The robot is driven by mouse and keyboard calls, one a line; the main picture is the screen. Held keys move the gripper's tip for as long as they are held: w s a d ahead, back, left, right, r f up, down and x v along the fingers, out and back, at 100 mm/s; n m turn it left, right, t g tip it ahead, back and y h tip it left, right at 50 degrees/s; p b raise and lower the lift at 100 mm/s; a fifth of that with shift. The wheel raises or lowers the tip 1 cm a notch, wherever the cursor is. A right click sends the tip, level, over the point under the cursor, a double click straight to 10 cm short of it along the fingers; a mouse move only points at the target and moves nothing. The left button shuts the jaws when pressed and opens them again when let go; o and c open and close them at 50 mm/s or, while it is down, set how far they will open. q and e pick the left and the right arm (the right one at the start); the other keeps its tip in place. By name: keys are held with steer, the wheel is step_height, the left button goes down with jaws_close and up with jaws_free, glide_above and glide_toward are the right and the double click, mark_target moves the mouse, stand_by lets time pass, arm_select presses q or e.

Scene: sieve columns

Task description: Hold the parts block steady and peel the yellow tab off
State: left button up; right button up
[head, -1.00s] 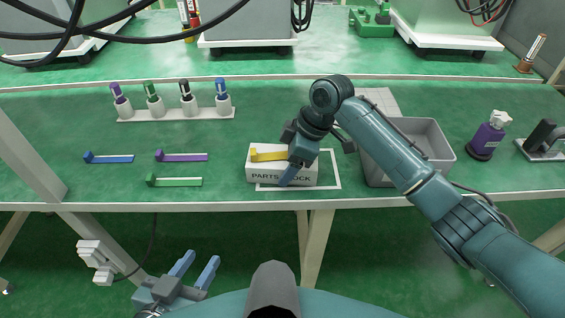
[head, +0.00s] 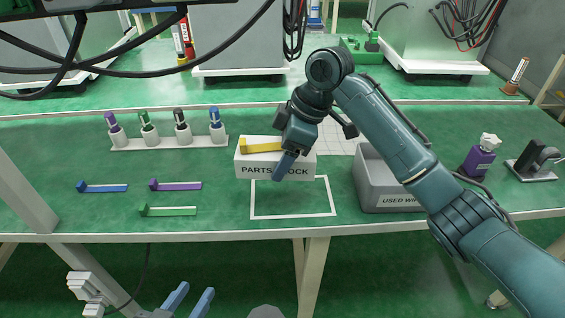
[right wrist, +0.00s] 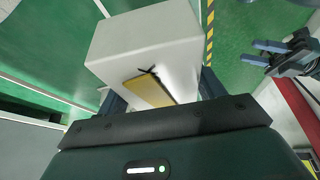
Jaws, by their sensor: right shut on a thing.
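The white parts block (head: 262,172), lettered on its front, is in my right gripper (head: 285,162). It appears raised off the table, above and behind the white outline (head: 292,217). The yellow tab (head: 260,147) lies along its top, partly hidden by the gripper. In the right wrist view the block (right wrist: 150,45) sits between the jaws, with the yellow tab (right wrist: 148,90) on the face near the palm. My left gripper (head: 190,297) is open and empty, low in front of the table edge, apart from the block. It also shows in the right wrist view (right wrist: 262,52).
Blue (head: 104,188), purple (head: 176,186) and green (head: 168,211) tabs lie on the table at left. A rack (head: 170,143) of capped bottles stands behind them. A grey bin (head: 385,195) is right of the outline, with a purple bottle (head: 477,161) farther right.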

mark_target(276, 199)
arm_select(q)
steer(key=shift+r, duration=0.15)
arm_select(e)
steer(key=shift+p, duration=0.8)
steer(key=shift+f+b, duration=0.8)
steer(key=shift+f, duration=4.05)
steer(key=shift+f, duration=0.2)
